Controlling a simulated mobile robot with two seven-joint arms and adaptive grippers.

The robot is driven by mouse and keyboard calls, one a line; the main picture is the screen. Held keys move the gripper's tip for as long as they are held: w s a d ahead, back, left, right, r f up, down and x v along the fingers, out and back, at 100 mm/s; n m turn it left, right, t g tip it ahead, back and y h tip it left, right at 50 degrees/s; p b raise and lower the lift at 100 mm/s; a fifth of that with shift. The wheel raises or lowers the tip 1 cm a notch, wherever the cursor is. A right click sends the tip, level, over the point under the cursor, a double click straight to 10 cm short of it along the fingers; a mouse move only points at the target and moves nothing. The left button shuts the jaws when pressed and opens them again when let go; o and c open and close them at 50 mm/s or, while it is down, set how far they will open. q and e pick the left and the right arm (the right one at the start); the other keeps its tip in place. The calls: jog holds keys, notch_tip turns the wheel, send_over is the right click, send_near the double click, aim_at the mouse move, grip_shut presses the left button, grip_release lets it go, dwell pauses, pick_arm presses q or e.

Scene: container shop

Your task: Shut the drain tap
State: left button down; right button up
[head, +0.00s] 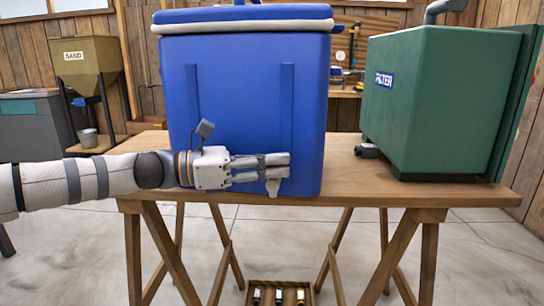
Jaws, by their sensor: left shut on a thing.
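A large blue cooler (245,95) with a pale band under its lid stands on a wooden trestle table. My left gripper (274,166) reaches in from the left across the lower front of the cooler. Its fingers are shut on the drain tap (273,188), a small light grey piece low on the cooler's front, near the table's edge. The fingers hide most of the tap, so I cannot tell how its handle is turned. My right gripper is not in view.
A green box labelled as a filter (435,105) stands on the right of the wooden table (345,180). A hopper labelled sand (88,65) and a grey bin (35,125) stand at the back left. A wooden tray (279,286) with small items sits below the table.

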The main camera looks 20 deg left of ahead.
pick_arm(q)
jog(key=shift+m+g+h, duration=0.3)
jog(key=shift+g, duration=0.1)
jog(key=c, duration=1.7)
grip_release()
jog(key=v, duration=0.8)
jog(key=shift+o, duration=0.2)
